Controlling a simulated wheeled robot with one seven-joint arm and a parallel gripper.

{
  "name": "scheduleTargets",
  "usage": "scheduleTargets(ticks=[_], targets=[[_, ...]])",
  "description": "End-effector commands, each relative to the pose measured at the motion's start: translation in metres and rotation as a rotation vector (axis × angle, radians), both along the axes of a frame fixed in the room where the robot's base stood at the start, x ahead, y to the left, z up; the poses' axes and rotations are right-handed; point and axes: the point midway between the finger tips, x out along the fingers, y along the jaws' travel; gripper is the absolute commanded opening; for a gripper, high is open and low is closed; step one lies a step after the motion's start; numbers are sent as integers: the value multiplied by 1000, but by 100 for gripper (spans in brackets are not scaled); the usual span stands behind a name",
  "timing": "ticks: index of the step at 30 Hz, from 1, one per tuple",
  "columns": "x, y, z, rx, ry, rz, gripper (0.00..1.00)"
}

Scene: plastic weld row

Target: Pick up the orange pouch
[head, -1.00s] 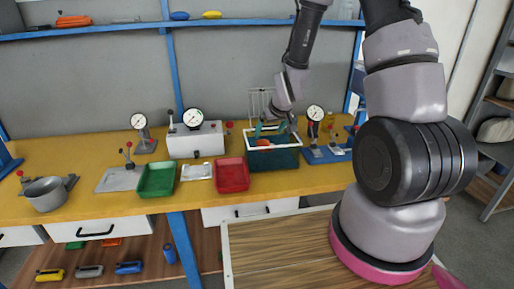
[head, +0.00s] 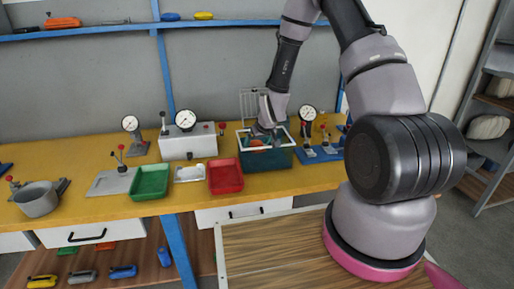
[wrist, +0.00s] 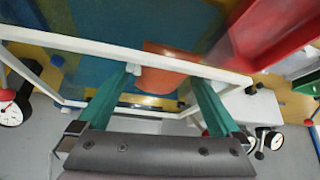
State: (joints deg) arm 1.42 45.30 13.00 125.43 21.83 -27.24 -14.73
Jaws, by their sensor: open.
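An orange item that looks like the orange pouch (head: 256,142) lies in the teal bin (head: 268,159) with a white rim on the yellow bench. My gripper (head: 263,131) is over this bin, reaching down toward the orange item and partly hiding it. In the wrist view, my gripper (wrist: 161,76) has its two teal fingers apart, with the orange pouch (wrist: 168,79) showing beyond and between the tips. The white rim (wrist: 90,44) crosses the view close to the fingertips. I cannot tell whether the fingers touch the pouch.
A red tray (head: 225,177) and a green tray (head: 150,183) stand left of the bin. A blue press with a gauge (head: 308,115) is close on the right. Another orange item (head: 62,22) lies on the upper shelf.

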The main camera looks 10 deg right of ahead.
Motion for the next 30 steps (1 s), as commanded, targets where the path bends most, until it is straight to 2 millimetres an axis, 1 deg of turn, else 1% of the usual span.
scheduleTargets(ticks=[2, 3, 5, 6, 8, 9, 13, 14, 19, 22, 26, 30], targets=[[0, 0, 0, 0, 0, 0, 100], [0, 0, 0, 0, 0, 0, 92], [0, 0, 0, 0, 0, 0, 69], [0, 0, 0, 0, 0, 0, 54], [0, 0, 0, 0, 0, 0, 31], [0, 0, 0, 1, 0, -1, 24], [0, 0, 0, 0, 1, -1, 23], [0, 0, 0, 0, 1, -1, 15], [-1, 0, 1, 0, 1, -1, 14], [0, 0, 5, 0, 0, 0, 14], [0, 1, 17, 0, -2, 1, 14], [0, 0, 36, 1, -3, 0, 14]])
